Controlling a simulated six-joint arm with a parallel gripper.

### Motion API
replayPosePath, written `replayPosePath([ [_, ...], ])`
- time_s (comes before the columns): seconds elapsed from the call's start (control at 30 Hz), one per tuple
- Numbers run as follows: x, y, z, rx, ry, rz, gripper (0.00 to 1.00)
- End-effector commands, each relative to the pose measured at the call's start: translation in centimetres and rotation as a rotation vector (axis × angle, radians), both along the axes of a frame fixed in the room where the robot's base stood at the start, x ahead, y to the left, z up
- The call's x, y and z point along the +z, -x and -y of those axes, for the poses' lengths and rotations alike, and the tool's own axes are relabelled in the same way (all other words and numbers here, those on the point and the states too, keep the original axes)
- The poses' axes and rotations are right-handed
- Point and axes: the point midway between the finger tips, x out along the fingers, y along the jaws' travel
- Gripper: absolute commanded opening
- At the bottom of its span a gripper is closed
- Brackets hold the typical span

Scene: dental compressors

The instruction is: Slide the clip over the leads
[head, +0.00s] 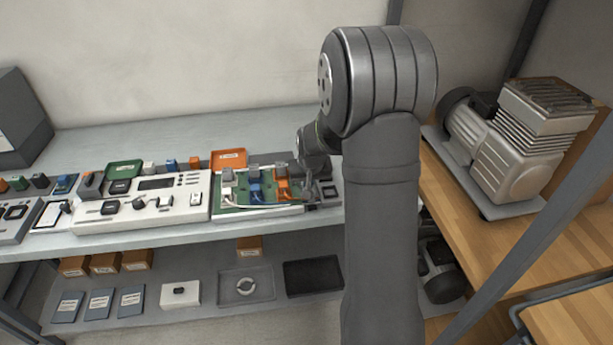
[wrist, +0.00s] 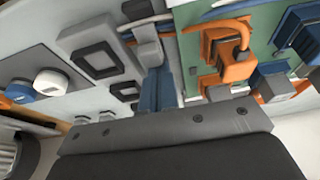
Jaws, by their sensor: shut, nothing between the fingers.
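My gripper (head: 310,183) is at the right end of the green circuit board (head: 232,207) in the head view. In the wrist view its narrow fingers (wrist: 155,72) are together and empty, pointing at a grey panel beside the board. The board carries grey, blue (head: 255,190) and orange (head: 282,184) connectors. Several dark square pieces (wrist: 97,58) sit on the panel left of the fingers. I cannot tell which piece is the clip. The fingers partly hide the panel.
A white instrument panel (head: 150,205) lies left of the board. Orange (head: 229,158) and green (head: 124,170) trays stand behind. A lower shelf holds a dark tray (head: 313,277) and small boxes. A compressor (head: 515,140) stands on the wooden bench at right.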

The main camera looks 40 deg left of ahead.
Motion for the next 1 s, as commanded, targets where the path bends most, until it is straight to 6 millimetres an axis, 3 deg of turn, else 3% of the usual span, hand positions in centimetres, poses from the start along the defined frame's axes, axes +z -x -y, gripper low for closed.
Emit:
replayPosePath([
  [0.13,0.0,1.0,0.9,0.0,0.0,0.0,0.0],
  [0.53,-0.2,1.1,1.0,0.0,0.005,-0.005,0.0],
  [0.87,-0.1,-2.1,-2.1,0.0,-0.002,0.002,0.0],
  [1.0,2.7,-1.4,-1.4,0.0,-0.006,0.006,0.0],
])
